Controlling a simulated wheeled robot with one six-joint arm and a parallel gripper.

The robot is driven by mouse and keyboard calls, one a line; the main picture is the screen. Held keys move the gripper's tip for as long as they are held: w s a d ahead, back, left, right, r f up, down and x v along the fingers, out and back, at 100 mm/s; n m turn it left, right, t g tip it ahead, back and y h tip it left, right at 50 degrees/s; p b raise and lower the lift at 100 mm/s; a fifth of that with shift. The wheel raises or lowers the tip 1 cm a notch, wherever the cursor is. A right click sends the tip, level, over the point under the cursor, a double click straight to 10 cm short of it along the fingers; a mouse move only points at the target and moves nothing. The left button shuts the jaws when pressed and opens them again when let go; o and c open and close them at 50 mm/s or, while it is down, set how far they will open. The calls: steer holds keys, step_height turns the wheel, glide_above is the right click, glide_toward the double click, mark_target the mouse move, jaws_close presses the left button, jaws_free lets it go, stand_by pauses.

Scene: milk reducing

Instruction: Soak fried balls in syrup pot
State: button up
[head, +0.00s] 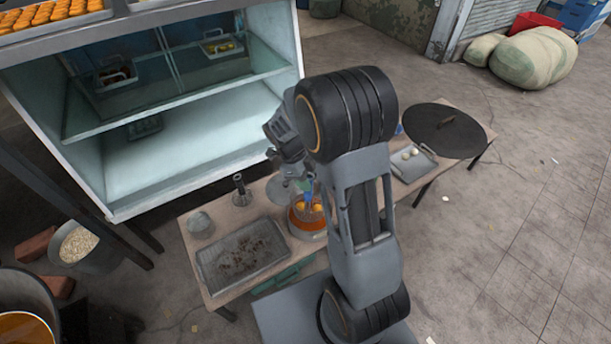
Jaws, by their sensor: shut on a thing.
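A glass pot of orange-brown syrup (306,226) stands on the low wooden table. Round orange fried balls (316,208) show at its top; whether they float or rest on something is unclear. My gripper (307,192) reaches down over the pot's mouth, partly hidden by my arm. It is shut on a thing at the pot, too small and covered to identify. A small tray (414,166) to the right holds pale balls (410,153).
A dark-stained metal tray (205,262), a small round container (201,225) and a dark upright object (241,190) stand left of the pot. A large round black lid (446,130) covers the table's right end. A glass cabinet (200,150) stands behind. Floor at right is mostly clear.

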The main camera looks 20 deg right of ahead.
steer(key=shift+a+f+b, duration=0.15)
steer(key=shift+f+b, duration=0.6)
steer(key=shift+f, duration=0.6)
step_height(320, 180, down, 10)
steer(key=b, duration=0.9)
steer(key=shift+f, duration=0.35)
stand_by(4.9)
